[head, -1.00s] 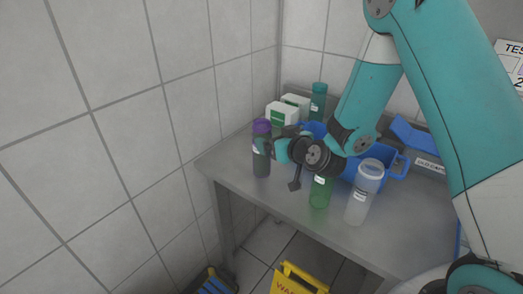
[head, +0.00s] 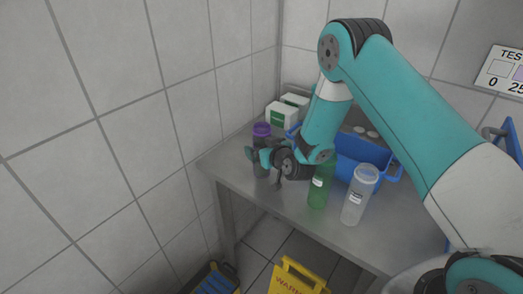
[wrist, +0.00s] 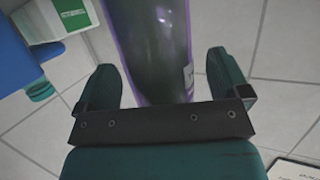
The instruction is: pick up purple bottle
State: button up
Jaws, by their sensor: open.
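The purple bottle (head: 261,131) stands upright on the metal table near its left end, with a purple cap and a dark see-through body. My gripper (head: 262,158) is at the bottle, below the cap, and partly hides its body. In the wrist view the bottle (wrist: 152,45) lies between the two teal fingers of my gripper (wrist: 165,85). The fingers are apart, with a visible gap on either side of the bottle. Whether the palm touches the bottle cannot be told.
A green bottle (head: 319,187) and a clear white-capped bottle (head: 358,195) stand to the right, close to my arm. A blue bin (head: 362,150) is behind them. White-and-green boxes (head: 279,116) stand behind the purple bottle. A yellow warning sign (head: 298,280) is on the floor in front.

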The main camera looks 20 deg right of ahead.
jog(key=shift+c, duration=0.2)
jog(key=c, duration=0.9)
jog(key=shift+c, duration=0.2)
